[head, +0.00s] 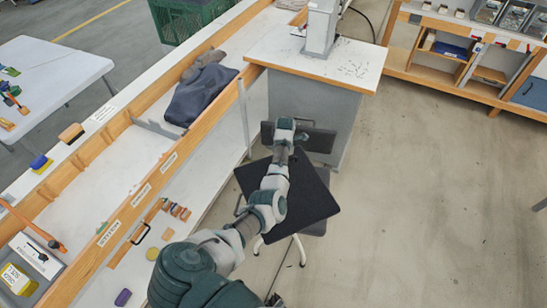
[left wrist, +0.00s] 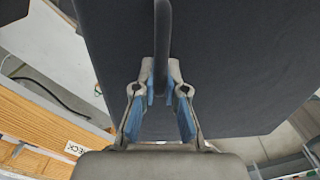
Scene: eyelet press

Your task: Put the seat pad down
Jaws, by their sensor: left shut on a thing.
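The seat pad (head: 312,200) is a flat dark square in the head view, turned at an angle over a grey chair (head: 319,229) with pale legs. I cannot tell whether the pad touches the chair seat. In the left wrist view the pad's dark face (left wrist: 225,60) fills most of the picture, with a raised dark strip (left wrist: 162,40) along its middle. My left gripper (left wrist: 161,97) is shut on that strip, its blue-padded fingers on either side. In the head view my left wrist hides the fingers. My right gripper is in neither view.
The chair's dark backrest (head: 318,139) stands close to a white-topped press bench (head: 350,65). A long wood-edged workbench (head: 215,150) runs along the left, with a dark cloth bundle (head: 200,95) on it. Open floor (head: 430,200) lies to the right.

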